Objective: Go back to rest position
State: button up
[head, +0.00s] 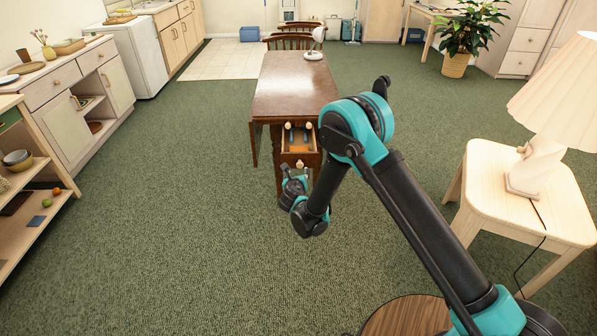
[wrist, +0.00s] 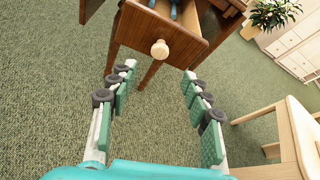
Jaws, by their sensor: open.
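My gripper (head: 294,180) is in front of the open drawer (head: 299,145) of a dark wooden table (head: 295,88) in the head view. In the wrist view my gripper (wrist: 159,72) has its two teal-padded fingers spread wide, with only carpet between them. The drawer front (wrist: 150,28) with its round pale knob (wrist: 159,49) lies just beyond the fingertips, and no finger is seen touching it. Blue items (wrist: 174,8) lie inside the drawer, only partly visible. My arm reaches in from the lower right of the head view.
A light wooden side table (head: 480,190) with a lamp (head: 540,140) stands at right. A wooden chair (head: 290,41) is behind the dark table. Cabinets (head: 60,115) and open shelves (head: 15,215) line the left. A potted plant (head: 465,35) stands at back right. Green carpet (head: 150,250) is clear at left.

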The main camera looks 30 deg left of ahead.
jog(key=shift+s+d+r, duration=0.2)
jog(key=shift+s+d, duration=0.05)
jog(key=shift+s, duration=0.25)
